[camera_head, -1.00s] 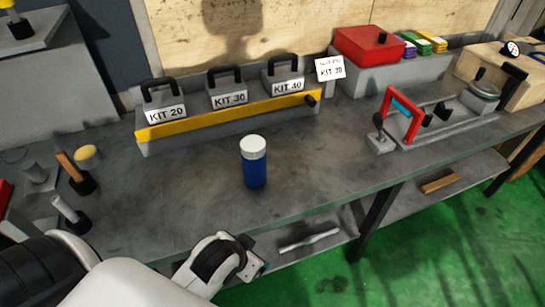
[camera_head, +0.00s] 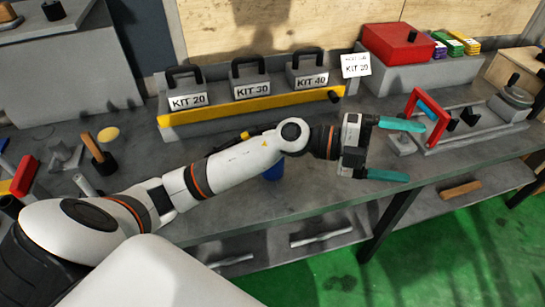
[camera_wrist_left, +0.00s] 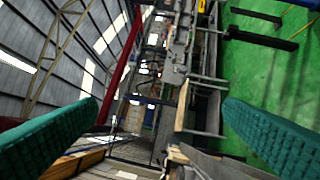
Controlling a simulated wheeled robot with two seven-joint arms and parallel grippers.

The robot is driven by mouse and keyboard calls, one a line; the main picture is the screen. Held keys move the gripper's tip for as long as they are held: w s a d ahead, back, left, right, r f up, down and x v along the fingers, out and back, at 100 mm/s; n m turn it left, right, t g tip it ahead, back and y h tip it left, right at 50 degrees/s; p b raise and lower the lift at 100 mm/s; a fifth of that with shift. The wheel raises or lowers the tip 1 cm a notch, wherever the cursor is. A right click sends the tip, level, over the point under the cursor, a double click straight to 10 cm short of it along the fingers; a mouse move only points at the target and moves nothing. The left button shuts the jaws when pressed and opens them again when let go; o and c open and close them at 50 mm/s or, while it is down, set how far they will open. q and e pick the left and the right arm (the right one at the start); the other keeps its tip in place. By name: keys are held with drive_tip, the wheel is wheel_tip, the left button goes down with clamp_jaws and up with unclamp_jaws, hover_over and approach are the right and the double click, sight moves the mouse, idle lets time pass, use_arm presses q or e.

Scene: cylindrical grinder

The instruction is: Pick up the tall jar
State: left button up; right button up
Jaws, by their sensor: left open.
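The tall jar (camera_head: 273,173) is blue and stands on the grey workbench (camera_head: 310,193). My left forearm crosses in front of it in the head view, so only a small blue part shows and its white lid is hidden. My left gripper (camera_head: 408,151) is open and empty, its teal fingers pointing right, well to the right of the jar. In the left wrist view the two fingers are wide apart (camera_wrist_left: 160,125) with nothing between them, and the jar does not show. My right gripper is not in view.
A yellow-edged grey rack (camera_head: 245,108) with KIT 20, KIT 30 and KIT 40 weights stands behind the jar. A red-framed fixture (camera_head: 432,112) is close to my left fingertips. A red box (camera_head: 397,45) is at the back right. Wooden-handled tools (camera_head: 97,150) stand at left.

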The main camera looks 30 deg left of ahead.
use_arm(q)
drive_tip(key=w+a+f+m+g+y, duration=0.1)
drive_tip(key=a+f+g+y, duration=0.15)
drive_tip(key=a+y, duration=0.3)
drive_tip(key=w+a+f+g+y, duration=0.1)
drive_tip(key=w+a+f+y, duration=0.2)
drive_tip(key=a, duration=0.4)
drive_tip(key=a+f+m+g+y, duration=0.1)
drive_tip(key=a+f+y, duration=0.2)
drive_tip(key=a+y, duration=0.25)
drive_tip(key=a+n+y, duration=0.1)
drive_tip(key=a, duration=0.2)
drive_tip(key=a+r+y, duration=0.1)
drive_tip(key=a+y, duration=0.1)
drive_tip(key=a, duration=0.2)
drive_tip(key=a+r+n+g+y, duration=0.1)
drive_tip(key=a, duration=0.3)
drive_tip(key=shift+s+n, duration=0.15)
drive_tip(key=shift+n, duration=0.15)
wheel_tip(320, 180, down, 5)
drive_tip(key=shift+f+p, duration=0.1)
drive_tip(key=shift+p, duration=0.75)
drive_tip(key=shift+f, duration=0.65)
drive_tip(key=shift+s+f+p, duration=0.1)
drive_tip(key=shift+f+p, duration=0.2)
drive_tip(key=shift+p, duration=0.1)
wheel_tip(320, 180, down, 4)
drive_tip(key=shift+s+r+p, duration=0.15)
drive_tip(key=shift+p, duration=0.5)
drive_tip(key=shift+f, duration=0.4)
